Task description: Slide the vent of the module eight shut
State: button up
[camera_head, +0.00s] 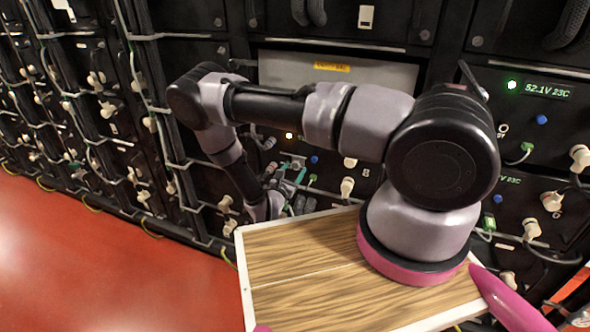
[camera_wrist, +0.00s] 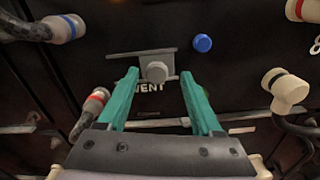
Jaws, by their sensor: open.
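The vent shows in the wrist view as a grey slide plate with a round grey knob (camera_wrist: 156,72), above a partly covered "VENT" label (camera_wrist: 149,88). My gripper (camera_wrist: 159,77) is open, with one teal finger on each side of the knob. I see a gap beside the knob on both sides; the depth of the fingertips relative to it is hard to tell. In the head view my gripper (camera_head: 291,170) is at the dark module front, left of a figure 8 (camera_head: 366,172). My arm and gripper hide most of the vent there.
In the wrist view a blue button (camera_wrist: 203,43) is up and right of the knob. A red-ringed plug (camera_wrist: 91,106) is close to the left finger, and a black-ringed cream plug (camera_wrist: 288,92) stands at right. A pale panel (camera_head: 340,73) lies above the module.

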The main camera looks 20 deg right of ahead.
jog(key=v, duration=0.9)
jog(key=shift+s+a, duration=0.15)
jog(key=shift+s, duration=0.15)
jog(key=shift+r, duration=0.1)
jog(key=s+d+r+m+g, duration=0.2)
jog(key=d+r+m+g, duration=0.45)
jog(key=r, duration=0.65)
jog(key=s+d+r+m+g, duration=0.1)
jog(key=d+r+m+g, duration=0.2)
jog(key=r+m+g, duration=0.7)
jog(key=s+r+m+t+y, duration=0.3)
jog(key=s+r+m+y, duration=0.1)
jog(key=r, duration=0.5)
jog(key=s+r+m+t+y, duration=0.3)
jog(key=s+r+m+y, duration=0.1)
jog(key=r, duration=0.6)
jog(key=s+r+m+t+y, duration=0.3)
jog(key=s+r+m, duration=0.3)
jog(key=r, duration=0.4)
jog(key=shift+s+a+r+y, duration=0.2)
jog(key=shift+s+a+y, duration=0.25)
jog(key=shift+s+y, duration=0.3)
